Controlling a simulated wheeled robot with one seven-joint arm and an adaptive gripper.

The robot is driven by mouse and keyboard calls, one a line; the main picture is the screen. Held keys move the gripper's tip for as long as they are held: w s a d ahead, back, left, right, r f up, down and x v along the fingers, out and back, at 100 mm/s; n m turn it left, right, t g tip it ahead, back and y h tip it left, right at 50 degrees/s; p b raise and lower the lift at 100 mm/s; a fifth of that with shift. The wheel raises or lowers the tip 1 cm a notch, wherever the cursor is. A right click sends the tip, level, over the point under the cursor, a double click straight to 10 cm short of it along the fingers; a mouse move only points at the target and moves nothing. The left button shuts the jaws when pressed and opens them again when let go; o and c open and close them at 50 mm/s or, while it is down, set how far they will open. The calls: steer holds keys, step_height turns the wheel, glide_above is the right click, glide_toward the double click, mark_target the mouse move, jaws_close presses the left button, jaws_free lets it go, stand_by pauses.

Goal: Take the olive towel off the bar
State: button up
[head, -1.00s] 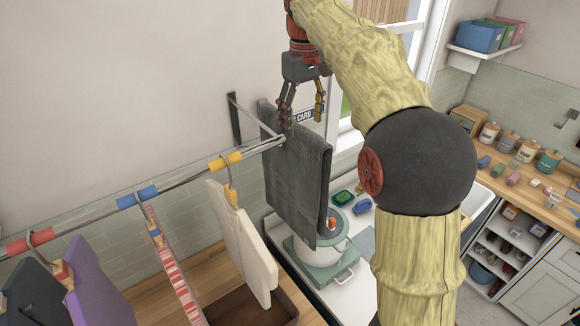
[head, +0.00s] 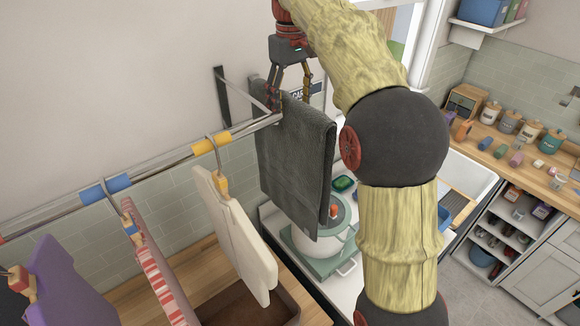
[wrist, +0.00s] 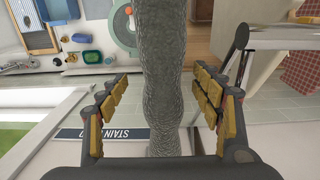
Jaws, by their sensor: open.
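My gripper (head: 290,92) is at the towel's upper edge, fingers pointing down, close to the bar's end. In the wrist view the towel (wrist: 164,60) runs as a thick strip between the two open fingers of my gripper (wrist: 162,100). A gap shows on each side, so the fingers are not closed on it. The bar under the towel is hidden.
A cream cloth (head: 235,235), a red-striped cloth (head: 155,270) and a purple cloth (head: 65,285) hang from hooks left of the towel. A white pot (head: 318,240) stands below it. A bracket (head: 222,95) and a sign (wrist: 115,134) are close by.

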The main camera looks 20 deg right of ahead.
mark_target(290, 129)
steer(key=shift+a+f, duration=0.1)
steer(key=shift+f, duration=4.05)
steer(key=shift+s, duration=0.1)
steer(key=shift+c, duration=1)
steer(key=c, duration=1.5)
jaws_close()
steer(key=shift+r, duration=0.15)
